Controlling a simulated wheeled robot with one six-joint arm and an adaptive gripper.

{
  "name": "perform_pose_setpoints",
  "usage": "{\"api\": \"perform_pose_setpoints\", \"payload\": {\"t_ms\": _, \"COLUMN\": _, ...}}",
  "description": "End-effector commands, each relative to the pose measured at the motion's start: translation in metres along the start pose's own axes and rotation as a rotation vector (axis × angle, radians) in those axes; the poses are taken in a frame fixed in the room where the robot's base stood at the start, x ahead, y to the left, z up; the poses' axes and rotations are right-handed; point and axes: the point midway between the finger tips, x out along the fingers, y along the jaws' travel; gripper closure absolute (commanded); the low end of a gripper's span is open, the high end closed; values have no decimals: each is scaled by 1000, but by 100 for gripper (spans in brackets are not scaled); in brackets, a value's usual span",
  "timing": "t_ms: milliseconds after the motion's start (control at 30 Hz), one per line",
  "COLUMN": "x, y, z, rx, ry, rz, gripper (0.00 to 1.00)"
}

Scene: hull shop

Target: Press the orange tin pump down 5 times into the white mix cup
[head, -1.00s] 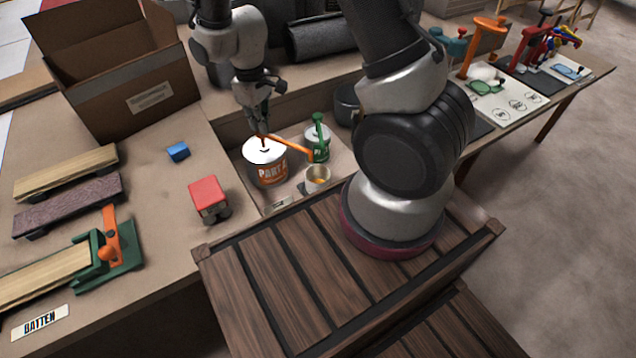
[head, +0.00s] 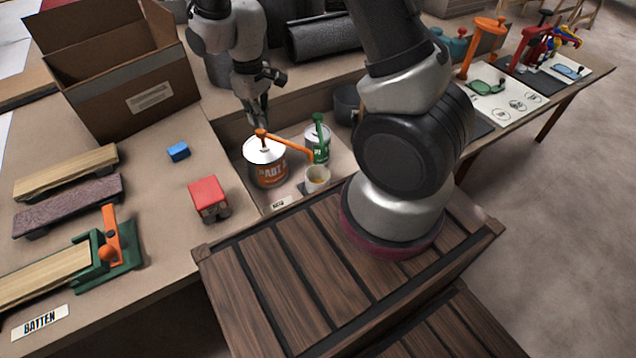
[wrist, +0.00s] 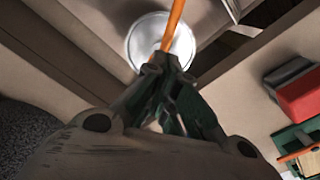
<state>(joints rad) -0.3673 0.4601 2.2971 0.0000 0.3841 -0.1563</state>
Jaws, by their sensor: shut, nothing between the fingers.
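The orange-labelled tin (head: 269,172) stands on the low shelf, with its orange pump (head: 285,143) on top and the spout reaching right. The white mix cup (head: 317,180) stands under the spout end and holds a little amber liquid. My gripper (head: 261,122) is shut and empty, fingers pointing down just above or at the pump head; I cannot tell if they touch. In the wrist view the shut fingers (wrist: 168,62) lie in front of the white tin lid (wrist: 150,45) and the orange spout (wrist: 173,25).
A green-pump tin (head: 317,146) stands close behind the cup. A red block-like thing (head: 208,196) and a blue block (head: 178,152) lie on the bench to the left. A cardboard box (head: 120,85) stands at the back left.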

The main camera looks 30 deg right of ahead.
Motion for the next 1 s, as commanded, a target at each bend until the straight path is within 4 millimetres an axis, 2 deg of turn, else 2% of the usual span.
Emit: {"api": "perform_pose_setpoints", "payload": {"t_ms": 1000, "x": 32, "y": 0, "z": 0, "rx": 0, "ry": -1, "rz": 0, "gripper": 100}}
